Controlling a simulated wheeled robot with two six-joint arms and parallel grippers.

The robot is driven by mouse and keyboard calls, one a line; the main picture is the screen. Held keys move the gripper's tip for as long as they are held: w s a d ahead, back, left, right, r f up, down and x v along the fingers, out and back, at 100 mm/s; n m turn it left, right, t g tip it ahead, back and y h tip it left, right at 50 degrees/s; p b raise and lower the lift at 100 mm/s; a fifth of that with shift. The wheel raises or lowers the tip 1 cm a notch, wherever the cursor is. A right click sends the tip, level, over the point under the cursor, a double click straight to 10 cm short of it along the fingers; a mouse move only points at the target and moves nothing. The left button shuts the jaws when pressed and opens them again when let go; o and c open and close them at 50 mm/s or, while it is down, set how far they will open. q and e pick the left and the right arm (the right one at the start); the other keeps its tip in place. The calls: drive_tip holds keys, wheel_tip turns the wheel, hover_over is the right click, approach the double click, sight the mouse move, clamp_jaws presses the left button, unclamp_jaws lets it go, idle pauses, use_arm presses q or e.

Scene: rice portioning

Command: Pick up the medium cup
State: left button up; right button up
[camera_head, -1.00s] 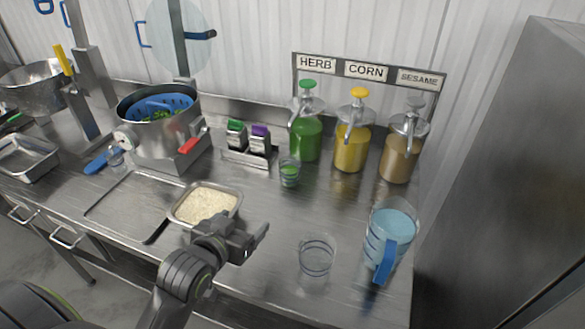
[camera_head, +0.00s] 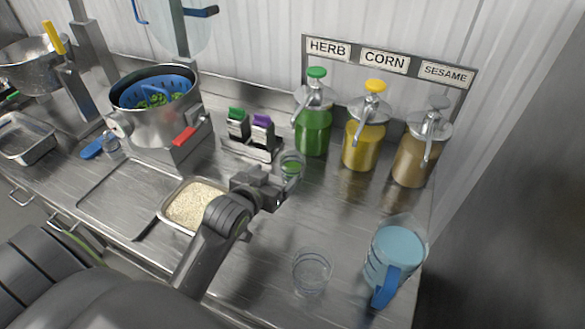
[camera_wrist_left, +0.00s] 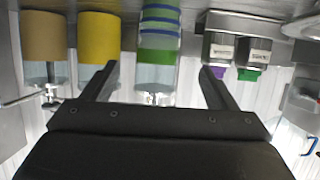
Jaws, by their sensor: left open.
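A small clear cup with green and blue bands (camera_head: 291,166) stands upright in front of the green dispenser. It shows upside down in the left wrist view (camera_wrist_left: 159,28), between the finger directions and beyond the tips. My left gripper (camera_head: 275,187) is open and empty, just in front of this cup, and partly covers its lower part in the head view. Its two dark fingers (camera_wrist_left: 160,78) are spread apart in the wrist view. A larger clear cup (camera_head: 312,272) stands at the front of the counter. No label shows which cup is the medium one. My right gripper is out of view.
Green (camera_head: 313,130), yellow (camera_head: 361,147) and brown (camera_head: 415,160) pump dispensers stand behind. A blue-handled jug (camera_head: 394,258) is at the right. A rice tray (camera_head: 166,216) lies beside my arm. A holder with green and purple tops (camera_head: 250,148) stands left of the banded cup.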

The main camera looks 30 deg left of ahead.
sight(285, 166)
use_arm(q)
drive_tip(key=p+x, duration=0.1)
drive_tip(key=x, duration=0.5)
drive_tip(key=shift+w+f, duration=0.1)
drive_tip(key=shift+w, duration=0.5)
drive_tip(key=p+x, duration=0.1)
drive_tip(key=x, duration=0.2)
drive_tip(key=shift+w+d+p, duration=0.1)
drive_tip(key=shift+w+p, duration=0.2)
drive_tip(key=shift+w, duration=0.1)
drive_tip(key=shift+w+f, duration=0.25)
drive_tip(key=shift+w, duration=0.1)
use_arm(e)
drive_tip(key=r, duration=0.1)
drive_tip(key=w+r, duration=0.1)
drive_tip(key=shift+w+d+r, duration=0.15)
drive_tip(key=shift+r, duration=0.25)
use_arm(q)
drive_tip(key=c, duration=1)
drive_tip(key=shift+c, duration=1.2)
